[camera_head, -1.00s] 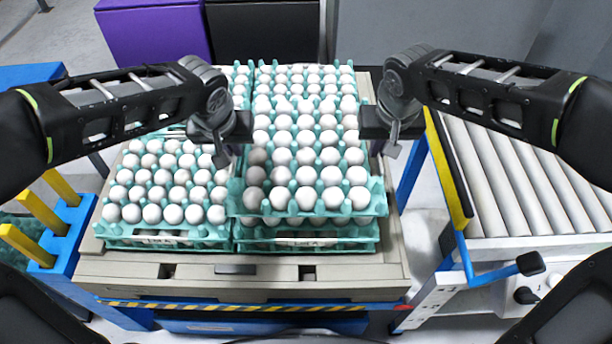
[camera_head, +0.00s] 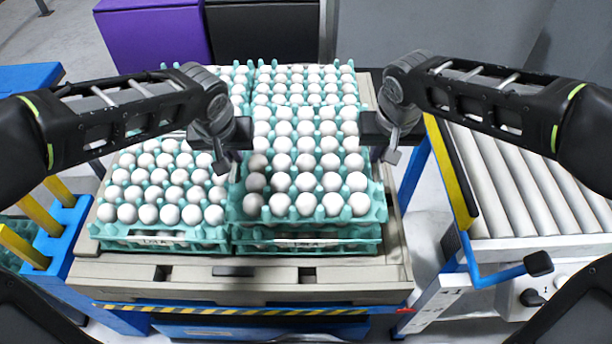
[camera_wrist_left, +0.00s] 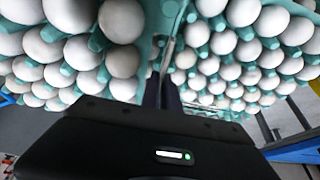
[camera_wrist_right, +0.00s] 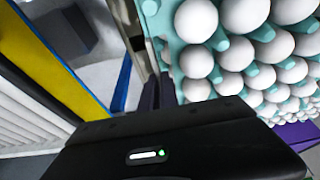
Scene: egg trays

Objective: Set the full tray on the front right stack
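The full tray (camera_head: 235,213) is teal and packed with white eggs. In the head view it is level over the front right stack (camera_head: 300,246), with a thin dark gap between its front edge and the tray below. I cannot tell whether they touch. My left gripper (camera_head: 222,165) is at its left side and my right gripper (camera_head: 388,155) at its right side. In the left wrist view the fingers (camera_wrist_left: 163,95) are close together at the tray edge; in the right wrist view the fingers (camera_wrist_right: 158,95) close around the teal rim (camera_wrist_right: 151,45). The pinched edges are mostly hidden.
The front left stack (camera_head: 160,243) of eggs stands close beside the tray's left side. More egg trays (camera_head: 305,66) stand behind. All sit on a beige pallet (camera_head: 130,272). A roller conveyor (camera_head: 520,190) with a yellow-edged frame is at the right.

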